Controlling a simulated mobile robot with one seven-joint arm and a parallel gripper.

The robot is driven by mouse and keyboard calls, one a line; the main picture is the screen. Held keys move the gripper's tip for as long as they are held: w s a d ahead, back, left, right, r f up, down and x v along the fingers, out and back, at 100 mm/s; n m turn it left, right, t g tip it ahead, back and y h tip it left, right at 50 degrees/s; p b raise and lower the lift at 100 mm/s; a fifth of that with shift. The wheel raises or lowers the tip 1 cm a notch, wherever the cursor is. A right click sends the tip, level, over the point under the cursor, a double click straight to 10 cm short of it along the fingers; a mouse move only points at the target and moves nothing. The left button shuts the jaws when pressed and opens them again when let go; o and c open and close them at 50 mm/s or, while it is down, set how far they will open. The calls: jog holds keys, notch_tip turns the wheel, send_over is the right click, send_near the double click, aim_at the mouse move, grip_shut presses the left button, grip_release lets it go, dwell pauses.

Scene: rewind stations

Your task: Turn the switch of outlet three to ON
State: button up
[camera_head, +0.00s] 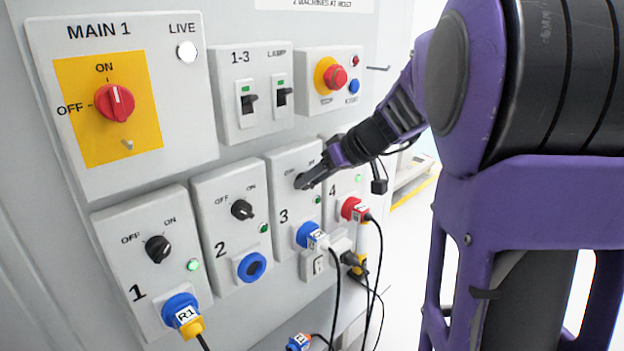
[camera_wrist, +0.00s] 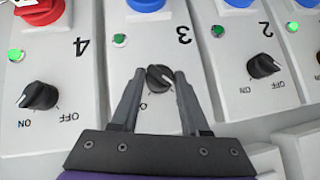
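The switch (camera_wrist: 160,77) sits between my gripper's fingertips in the wrist view, which looks upside down. My gripper (camera_wrist: 160,76) is open, one finger on each side of the knob; I cannot tell whether they touch it. In the head view my gripper (camera_head: 303,182) covers most of the knob. Outlet three's lamp (camera_wrist: 119,40) looks dark green. Its OFF and ON labels are mostly hidden in the wrist view, and its pointer direction is unclear.
Outlet two's knob (camera_head: 242,209) is left of outlet three, and outlet four's knob (camera_wrist: 38,96) is on its other side. Outlet four's lamp (camera_wrist: 15,54) is bright green. Cables hang below outlets three and four. An emergency stop (camera_head: 335,77) is above.

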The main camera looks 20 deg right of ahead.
grip_shut()
jog(key=shift+w+d+f+m+g+y, duration=0.15)
jog(key=shift+f+m+g+y, duration=0.1)
jog(key=shift+m+y, duration=1.65)
jog(key=shift+w+d+f+m+g+y, duration=0.1)
jog(key=shift+d+f+m+g+y, duration=0.1)
jog(key=shift+m+y, duration=1.65)
jog(key=shift+w+d+f+m+g+y, duration=0.2)
jog(key=shift+m+y, duration=0.95)
jog(key=shift+y, duration=1.4)
jog(key=shift+s+a+f, duration=0.1)
jog(key=shift+s, duration=0.05)
jog(key=o, duration=0.6)
grip_release()
